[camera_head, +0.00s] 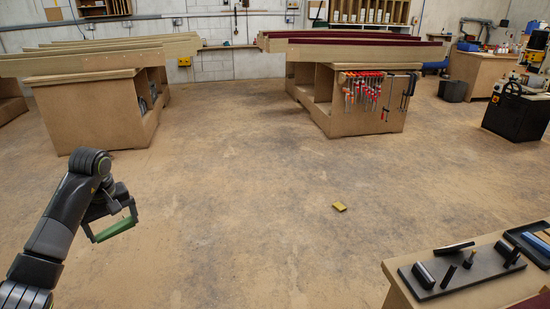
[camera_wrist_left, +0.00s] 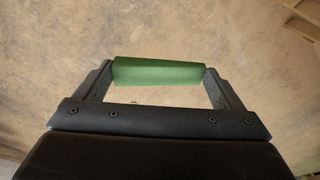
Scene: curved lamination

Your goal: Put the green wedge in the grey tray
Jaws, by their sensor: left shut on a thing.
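The green wedge (camera_head: 114,230) is held between the fingertips of my left gripper (camera_head: 110,228), at the lower left of the head view. In the left wrist view the wedge (camera_wrist_left: 158,71) spans the gap between both fingers of the gripper (camera_wrist_left: 158,76), which is shut on it. It is in the air above the bare floor. A dark grey-black tray (camera_head: 512,236) is cut off at the right edge of the head view, on a wooden bench, with a blue thing in it. Whether this is the grey tray of the task, I cannot tell. My right gripper is not in view.
The wooden bench (camera_head: 400,285) at the lower right carries a dark plate (camera_head: 450,283) with upright pegs and black blocks. A small yellow block (camera_head: 339,206) lies on the floor. Large wooden workbenches (camera_head: 90,110) stand at the back. The middle floor is otherwise clear.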

